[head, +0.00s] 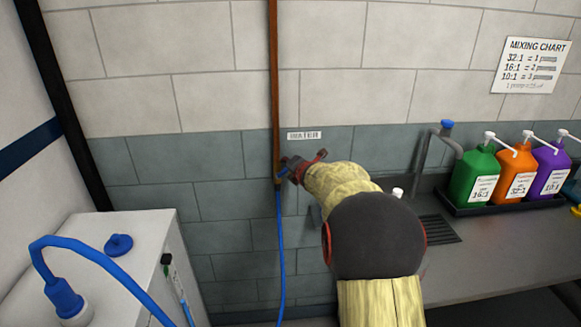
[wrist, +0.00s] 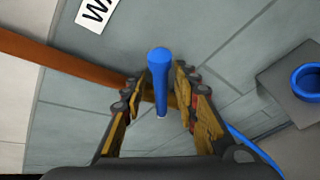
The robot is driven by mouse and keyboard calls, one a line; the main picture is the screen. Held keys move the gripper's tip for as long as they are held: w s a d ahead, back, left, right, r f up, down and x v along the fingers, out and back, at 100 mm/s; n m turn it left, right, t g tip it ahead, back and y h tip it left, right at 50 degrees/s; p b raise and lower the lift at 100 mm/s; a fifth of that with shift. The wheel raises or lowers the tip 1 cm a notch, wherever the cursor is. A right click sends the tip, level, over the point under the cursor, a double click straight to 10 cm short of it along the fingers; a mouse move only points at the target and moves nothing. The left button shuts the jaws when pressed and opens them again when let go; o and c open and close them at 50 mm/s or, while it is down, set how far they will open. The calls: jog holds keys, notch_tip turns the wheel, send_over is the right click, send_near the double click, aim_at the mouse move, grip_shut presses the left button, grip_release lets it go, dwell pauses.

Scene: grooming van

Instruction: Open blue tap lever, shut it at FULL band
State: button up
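The blue tap lever (wrist: 160,80) stands out between the two fingers of my gripper (wrist: 157,92) in the wrist view. The fingers are apart, with a gap on each side of the lever, and I see no contact. In the head view my gripper (head: 303,170) is at the copper pipe, below the WATER label (head: 304,135), and mostly hides the tap. A white tank (head: 120,228) stands at the lower left, with a blue hose end in its top. A narrow gauge strip (head: 168,264) is on its side; I cannot read a FULL band on it.
The copper pipe (head: 274,80) runs down the wall, and a blue hose (head: 281,245) hangs below it. A blue cap (head: 118,244) lies on the tank. Green (head: 474,178), orange (head: 515,175) and purple (head: 551,170) pump bottles stand on the counter (head: 470,270) at right, beside a grey faucet (head: 424,150).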

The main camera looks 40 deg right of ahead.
jog(key=v, duration=1.2)
